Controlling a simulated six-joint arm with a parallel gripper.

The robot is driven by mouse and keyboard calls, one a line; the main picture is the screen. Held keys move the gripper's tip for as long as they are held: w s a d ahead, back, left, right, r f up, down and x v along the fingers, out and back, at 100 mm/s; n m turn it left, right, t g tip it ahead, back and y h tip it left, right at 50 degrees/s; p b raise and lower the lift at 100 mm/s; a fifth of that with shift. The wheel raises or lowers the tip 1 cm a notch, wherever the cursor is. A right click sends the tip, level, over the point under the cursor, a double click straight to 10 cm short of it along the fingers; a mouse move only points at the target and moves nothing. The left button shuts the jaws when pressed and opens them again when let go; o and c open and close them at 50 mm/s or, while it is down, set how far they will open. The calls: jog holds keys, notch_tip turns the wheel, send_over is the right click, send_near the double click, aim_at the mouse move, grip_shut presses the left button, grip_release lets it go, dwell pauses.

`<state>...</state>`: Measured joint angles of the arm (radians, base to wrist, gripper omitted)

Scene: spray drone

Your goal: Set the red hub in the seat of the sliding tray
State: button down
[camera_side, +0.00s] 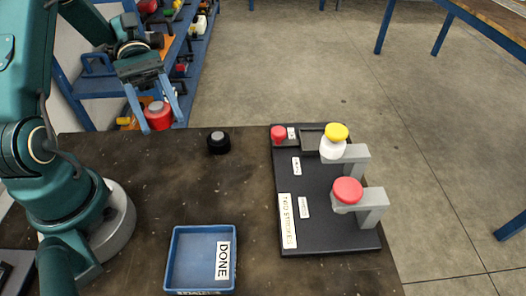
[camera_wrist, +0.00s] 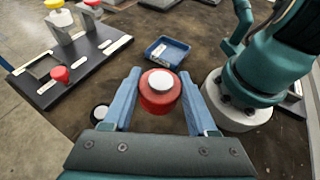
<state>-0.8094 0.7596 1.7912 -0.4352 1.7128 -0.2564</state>
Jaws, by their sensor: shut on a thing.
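My gripper (camera_side: 157,112) is shut on the red hub (camera_side: 158,118), which has a pale top. It holds the hub in the air near the table's far left edge. In the wrist view the hub (camera_wrist: 160,98) sits upright between the blue fingers, its white cap facing the camera. The sliding tray (camera_side: 312,141) appears to be the dark rectangular part at the back of the black board, beside a red knob (camera_side: 278,133). It also shows at the left of the wrist view (camera_wrist: 42,68). The gripper is well left of it. The seat cannot be made out clearly.
The black board (camera_side: 330,238) bears a grey bracket with a red button (camera_side: 348,190) and another with a yellow-topped white part (camera_side: 334,140). A black round part (camera_side: 218,142) stands between hub and board. A blue DONE bin (camera_side: 177,260) lies in front.

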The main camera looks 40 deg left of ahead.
send_over(215, 195)
notch_tip(215, 195, down, 7)
jog(key=shift+f, duration=1.8)
jog(key=shift+f, duration=0.25)
jog(key=shift+c, duration=1)
grip_release()
